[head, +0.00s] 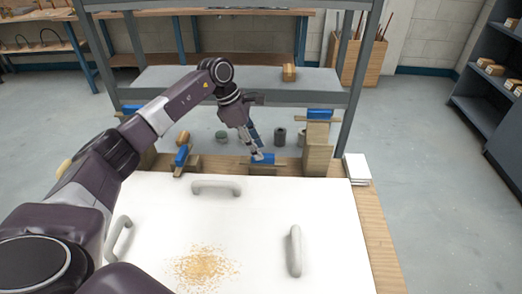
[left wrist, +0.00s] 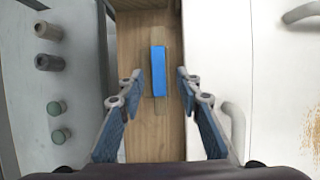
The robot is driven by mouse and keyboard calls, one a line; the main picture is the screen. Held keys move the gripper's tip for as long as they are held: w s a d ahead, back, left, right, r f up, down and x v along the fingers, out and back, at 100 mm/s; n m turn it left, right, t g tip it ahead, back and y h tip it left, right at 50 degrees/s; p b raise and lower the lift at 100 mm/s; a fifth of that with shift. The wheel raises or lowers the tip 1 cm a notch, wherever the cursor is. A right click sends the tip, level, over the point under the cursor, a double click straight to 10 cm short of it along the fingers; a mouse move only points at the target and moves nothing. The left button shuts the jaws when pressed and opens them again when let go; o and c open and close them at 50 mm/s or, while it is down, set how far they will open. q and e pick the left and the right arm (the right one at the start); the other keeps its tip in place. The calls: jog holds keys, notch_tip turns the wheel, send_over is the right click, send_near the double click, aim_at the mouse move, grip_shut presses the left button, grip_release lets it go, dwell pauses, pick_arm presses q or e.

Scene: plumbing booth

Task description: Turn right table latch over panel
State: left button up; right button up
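The right table latch (head: 264,158), a blue grip on a thin wooden bar, sits on the wooden strip beyond the far edge of the white panel (head: 260,215). Its bar runs along the panel edge, not over the panel. It also shows in the left wrist view (left wrist: 158,72). My left gripper (head: 258,152) is at this latch, pointing down. In the left wrist view its fingers (left wrist: 158,84) are spread, one on each side of the latch, with clear gaps. Whether they are at the latch's height I cannot tell. My right gripper is not in view.
Another blue latch (head: 182,156) lies to the left, its bar turned toward the panel. A wooden block with a blue latch (head: 319,114) stands at right. Light handles (head: 295,250) rise from the panel. A grey metal shelf frame (head: 240,80) stands behind.

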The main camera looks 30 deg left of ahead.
pick_arm(q)
jog(key=shift+x, duration=1.7)
jog(key=shift+w, duration=0.1)
jog(key=shift+c, duration=0.3)
jog(key=shift+a, duration=0.1)
grip_shut()
